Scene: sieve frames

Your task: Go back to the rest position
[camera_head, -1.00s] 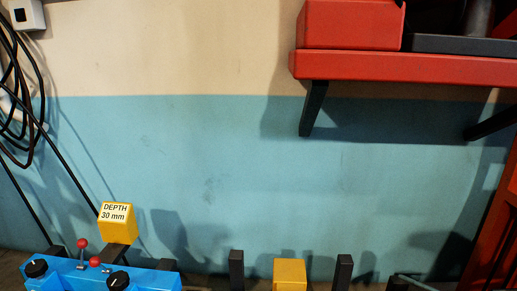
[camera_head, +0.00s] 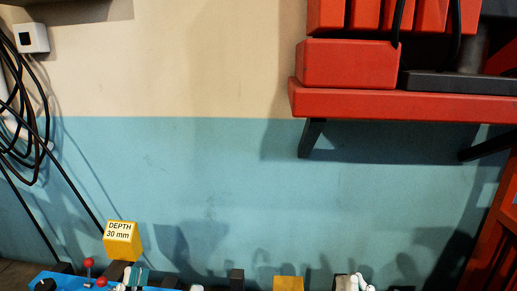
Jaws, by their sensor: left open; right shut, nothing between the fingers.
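Only the tips of my grippers show, low along the bottom edge of the head view. My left gripper (camera_head: 135,278) is open, in front of the blue machine (camera_head: 65,282) with red-knobbed levers. My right gripper (camera_head: 356,281) is shut with nothing in it, near the yellow block (camera_head: 288,284) and to its right. The rest of both grippers and my arms is cut off below the picture. I cannot tell whether either gripper touches anything.
A yellow block marked "DEPTH 30 mm" (camera_head: 122,239) stands behind the blue machine. A dark post (camera_head: 237,279) stands left of the plain yellow block. A red shelf (camera_head: 420,104) with red boxes (camera_head: 348,64) juts out upper right. Black cables (camera_head: 22,140) hang at left. The middle shows bare wall.

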